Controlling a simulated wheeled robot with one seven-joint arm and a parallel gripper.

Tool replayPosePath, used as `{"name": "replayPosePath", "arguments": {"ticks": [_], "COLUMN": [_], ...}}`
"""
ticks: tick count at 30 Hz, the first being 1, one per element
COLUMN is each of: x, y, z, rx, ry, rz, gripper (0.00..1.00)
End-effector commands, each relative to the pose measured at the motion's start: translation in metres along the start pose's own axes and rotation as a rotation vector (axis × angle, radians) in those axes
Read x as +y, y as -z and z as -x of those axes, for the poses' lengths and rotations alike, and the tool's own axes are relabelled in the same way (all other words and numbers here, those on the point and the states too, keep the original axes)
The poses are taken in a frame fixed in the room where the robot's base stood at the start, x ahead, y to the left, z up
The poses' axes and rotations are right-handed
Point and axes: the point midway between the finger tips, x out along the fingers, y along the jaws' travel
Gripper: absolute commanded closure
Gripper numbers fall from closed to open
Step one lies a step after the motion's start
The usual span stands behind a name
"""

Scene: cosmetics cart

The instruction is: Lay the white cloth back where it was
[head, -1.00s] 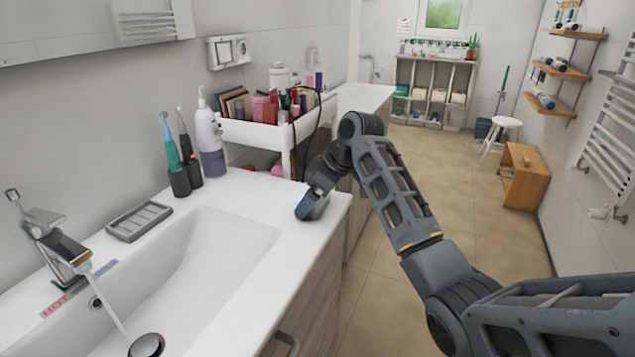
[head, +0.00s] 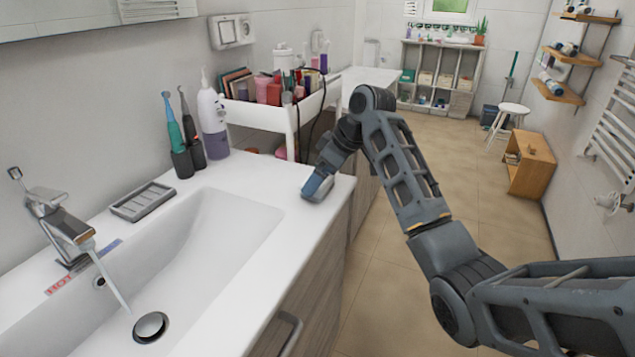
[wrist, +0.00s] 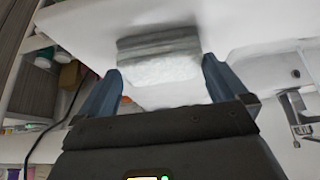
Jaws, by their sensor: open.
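The white cloth (wrist: 160,65) shows in the wrist view as a small folded block, grey along its far side and white nearer my gripper. It lies on the white sink counter (wrist: 95,25). My gripper (head: 318,188) is at the counter's right front corner in the head view, pointing down. In the wrist view its two blue fingers are apart, one on each side of the cloth. Contact between the fingers and the cloth cannot be made out. In the head view my gripper hides most or all of the cloth.
The basin (head: 215,240) with its running tap (head: 60,230) is left of my gripper. A soap dish (head: 143,201) and toothbrushes (head: 178,140) stand behind it. A white cart (head: 262,112) with cosmetics is beyond the counter.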

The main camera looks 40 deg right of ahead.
Motion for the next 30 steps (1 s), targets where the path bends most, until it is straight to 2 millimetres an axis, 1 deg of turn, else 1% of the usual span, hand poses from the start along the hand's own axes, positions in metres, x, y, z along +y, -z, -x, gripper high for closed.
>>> {"name": "replayPosePath", "arguments": {"ticks": [1, 6, 9, 12, 16, 30], "x": [0.001, 0.003, 0.003, 0.002, 0.002, 0.002], "y": [0.001, 0.002, 0.002, 0.002, 0.002, 0.002], "z": [0.010, 0.039, 0.051, 0.057, 0.060, 0.060], "rx": [0.003, 0.002, 0.001, 0.000, -0.001, -0.001], "ry": [-0.003, -0.002, -0.001, 0.000, 0.001, 0.001], "rz": [0.001, 0.001, 0.000, 0.000, -0.001, 0.000], "gripper": [0.00, 0.00, 0.00, 0.00, 0.00, 0.00]}}
